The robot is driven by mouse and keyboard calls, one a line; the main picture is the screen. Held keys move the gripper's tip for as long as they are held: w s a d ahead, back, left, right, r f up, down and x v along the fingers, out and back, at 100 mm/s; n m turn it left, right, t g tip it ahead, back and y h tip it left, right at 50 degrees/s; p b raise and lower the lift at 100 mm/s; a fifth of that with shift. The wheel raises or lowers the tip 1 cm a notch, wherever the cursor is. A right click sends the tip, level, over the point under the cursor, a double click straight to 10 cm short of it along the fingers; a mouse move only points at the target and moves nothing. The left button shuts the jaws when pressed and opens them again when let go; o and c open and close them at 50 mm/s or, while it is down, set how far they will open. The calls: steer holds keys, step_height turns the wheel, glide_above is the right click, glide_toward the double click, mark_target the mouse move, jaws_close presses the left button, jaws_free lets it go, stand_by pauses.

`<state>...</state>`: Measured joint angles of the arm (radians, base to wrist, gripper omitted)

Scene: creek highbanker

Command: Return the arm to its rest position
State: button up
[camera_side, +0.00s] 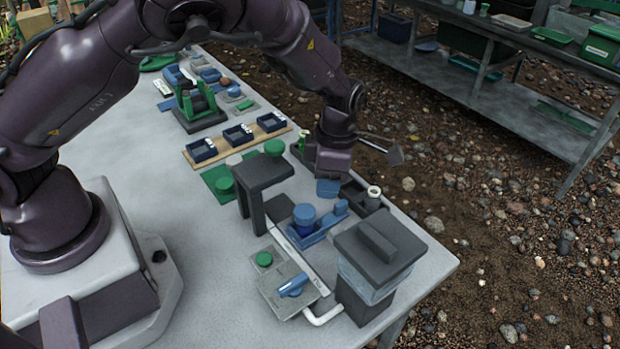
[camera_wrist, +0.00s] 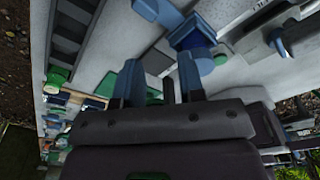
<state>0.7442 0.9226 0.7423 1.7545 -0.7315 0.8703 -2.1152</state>
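My gripper (camera_side: 328,187) hangs fingers-down over the right edge of the grey workbench (camera_side: 190,245), beside a dark tray that holds a pale ring-like part. In the wrist view my gripper (camera_wrist: 160,82) shows two blue fingers set apart, with nothing between them. Whether the fingertips touch anything below cannot be told. My arm arches from its base at the left across the bench.
A dark raised stand (camera_side: 262,172), a blue cylinder fixture (camera_side: 304,222) and a dark-lidded box (camera_side: 380,245) stand close to my gripper. Three small dark bins (camera_side: 238,134) sit on a wooden strip farther back. The bench's front left is clear.

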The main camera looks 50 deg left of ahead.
steer(key=s+r+m, duration=0.1)
steer(key=m, duration=0.2)
steer(key=s+r+m, duration=0.2)
steer(key=m, duration=0.1)
steer(key=s+r+m+h, duration=0.1)
steer(key=s+m, duration=0.1)
steer(key=m, duration=0.2)
steer(key=shift+s+r+g, duration=0.1)
steer(key=shift+r+g, duration=0.25)
steer(key=shift+g, duration=0.05)
steer(key=s+a+r+m+t, duration=0.3)
steer(key=s+r+m, duration=0.4)
steer(key=r+m, duration=0.2)
steer(key=s+a+r+m+t, duration=0.4)
steer(key=s+r+m, duration=0.4)
steer(key=r, duration=0.4)
steer(key=shift+s+a+m, duration=0.2)
steer(key=shift+m, duration=0.4)
